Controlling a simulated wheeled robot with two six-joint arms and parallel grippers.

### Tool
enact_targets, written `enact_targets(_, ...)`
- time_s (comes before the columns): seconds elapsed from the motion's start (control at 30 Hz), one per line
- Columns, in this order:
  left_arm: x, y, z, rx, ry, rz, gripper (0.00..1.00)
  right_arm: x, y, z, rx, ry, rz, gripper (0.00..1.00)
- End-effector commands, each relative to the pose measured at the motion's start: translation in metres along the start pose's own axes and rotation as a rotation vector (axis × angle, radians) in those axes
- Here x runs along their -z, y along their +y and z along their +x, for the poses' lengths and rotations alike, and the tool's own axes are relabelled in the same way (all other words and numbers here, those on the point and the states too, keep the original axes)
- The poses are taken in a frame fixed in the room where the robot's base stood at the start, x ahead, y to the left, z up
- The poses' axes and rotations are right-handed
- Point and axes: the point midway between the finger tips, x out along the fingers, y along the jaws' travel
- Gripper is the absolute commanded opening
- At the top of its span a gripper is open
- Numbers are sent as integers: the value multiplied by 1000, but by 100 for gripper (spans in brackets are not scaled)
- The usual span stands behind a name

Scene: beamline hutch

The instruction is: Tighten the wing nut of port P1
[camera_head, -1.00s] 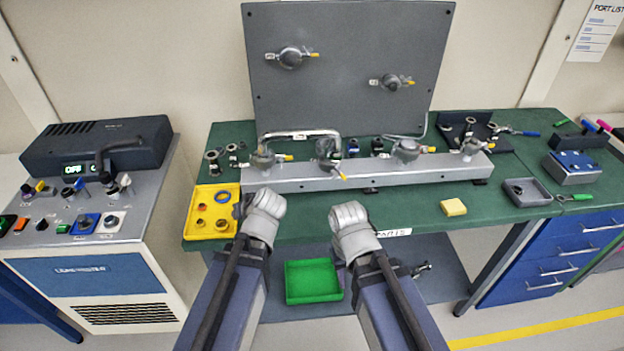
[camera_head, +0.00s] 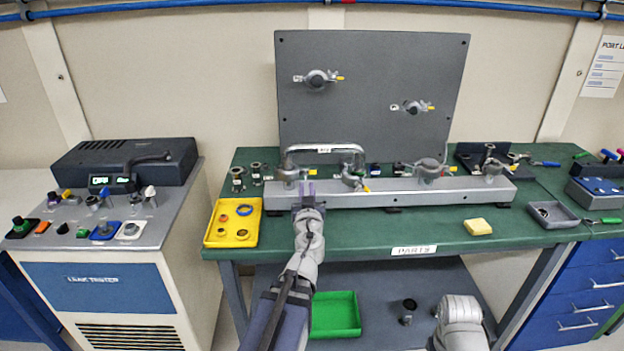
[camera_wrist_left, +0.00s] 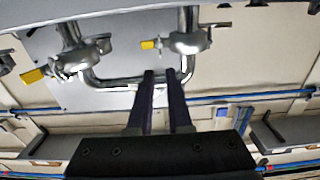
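My left gripper (camera_head: 307,190) is in front of the leftmost clamped port (camera_head: 288,178) on the grey manifold, beside its right side. In the left wrist view its two dark fingers (camera_wrist_left: 160,74) are apart with nothing between them. That view is upside down and shows the leftmost clamp (camera_wrist_left: 190,42) with its yellow wing nut (camera_wrist_left: 148,43) just beyond the fingertips, apart from them. The neighbouring clamp (camera_head: 352,178) has a yellow wing nut (camera_head: 366,189) too. A bent metal tube (camera_head: 325,148) joins these two ports. The port labels are too small to read. My right gripper is out of view.
A grey back panel (camera_head: 370,125) with two more clamps stands behind the manifold (camera_head: 400,193). A yellow parts tray (camera_head: 215,238) lies left, a yellow block (camera_head: 478,227) right. A leak tester (camera_head: 120,165) stands left. The bench front is mostly clear.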

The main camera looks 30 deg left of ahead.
Motion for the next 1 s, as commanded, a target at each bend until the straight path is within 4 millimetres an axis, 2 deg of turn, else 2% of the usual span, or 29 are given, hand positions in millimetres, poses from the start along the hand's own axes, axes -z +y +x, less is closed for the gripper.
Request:
enact_targets(0.17, 0, 1, 17, 1, 0, 0, 18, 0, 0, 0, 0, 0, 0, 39)
enact_targets(0.53, 0, 1, 71, 1, -1, 0, 18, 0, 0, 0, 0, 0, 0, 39)
enact_targets(0.87, 0, 0, 75, 0, -1, 0, 18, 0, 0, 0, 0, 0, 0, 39)
enact_targets(1.0, 0, 0, 75, 1, -1, 0, 3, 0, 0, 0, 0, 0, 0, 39)
